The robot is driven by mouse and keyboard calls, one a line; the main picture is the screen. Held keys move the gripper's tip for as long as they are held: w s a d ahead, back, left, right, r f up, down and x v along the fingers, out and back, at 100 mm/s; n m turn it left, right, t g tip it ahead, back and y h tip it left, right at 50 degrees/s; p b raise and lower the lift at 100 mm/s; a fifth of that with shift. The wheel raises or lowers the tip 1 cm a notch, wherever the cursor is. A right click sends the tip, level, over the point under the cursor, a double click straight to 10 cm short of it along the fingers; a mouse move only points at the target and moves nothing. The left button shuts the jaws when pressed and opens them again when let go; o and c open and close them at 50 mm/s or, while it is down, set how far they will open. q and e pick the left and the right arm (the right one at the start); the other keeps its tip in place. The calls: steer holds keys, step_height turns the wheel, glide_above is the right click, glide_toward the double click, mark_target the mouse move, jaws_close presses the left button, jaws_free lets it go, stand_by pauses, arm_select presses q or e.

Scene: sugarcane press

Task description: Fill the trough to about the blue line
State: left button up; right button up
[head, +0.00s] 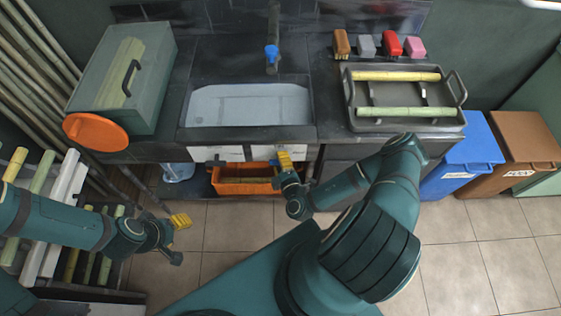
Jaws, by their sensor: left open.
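The trough (205,106) is a light grey sink basin set in the dark counter, at the upper middle of the head view. I cannot make out water or a blue line in it. A tap (272,60) with a blue part stands at its back edge. My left gripper (180,238) is open and empty over the floor at lower left, well away from the trough. My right gripper (288,165) is below the counter's front edge, in front of the orange crate, apart from the trough and tap. Its jaw gap is unclear.
A grey-green box (150,85) with an orange disc (95,132) stands left of the trough. A dark tray (400,124) with cane pieces sits at right. The orange crate (230,187) is under the counter. Blue (465,150) and brown (520,145) bins stand at right.

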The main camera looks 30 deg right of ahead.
steer(key=shift+s+a, duration=0.1)
steer(key=shift+s, duration=0.05)
steer(key=shift+s, duration=0.25)
steer(key=v, duration=1.1)
steer(key=shift+s, duration=0.15)
